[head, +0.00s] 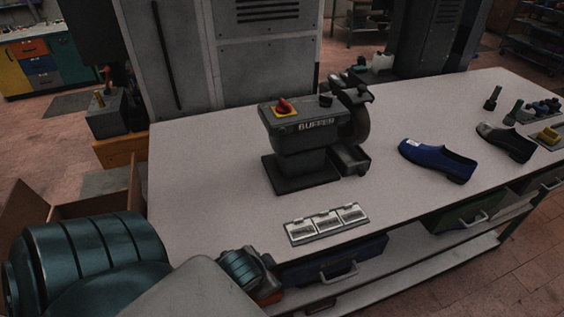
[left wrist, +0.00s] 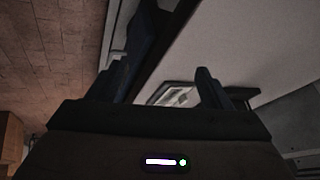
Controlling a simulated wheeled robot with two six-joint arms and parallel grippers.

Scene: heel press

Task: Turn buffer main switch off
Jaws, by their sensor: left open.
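The buffer (head: 303,140) is a dark machine labelled BUFFER, upright on a black base on the light workbench. Its main switch (head: 284,106) is a red rotary knob on a yellow plate, on the top at the left. A smaller black knob (head: 325,101) sits to its right. My left arm comes in from the lower left, in front of the bench and apart from the switch. My left gripper (left wrist: 174,58) is open and empty in the left wrist view, near the bench edge. The switch is not visible there. My right gripper is in neither view.
A white three-part label panel (head: 326,224) lies at the bench's front edge, above a blue drawer (head: 335,262). A blue shoe (head: 436,160) and a dark shoe (head: 504,142) are to the right. The bench left of the buffer is clear. A grey cabinet (head: 245,60) stands behind.

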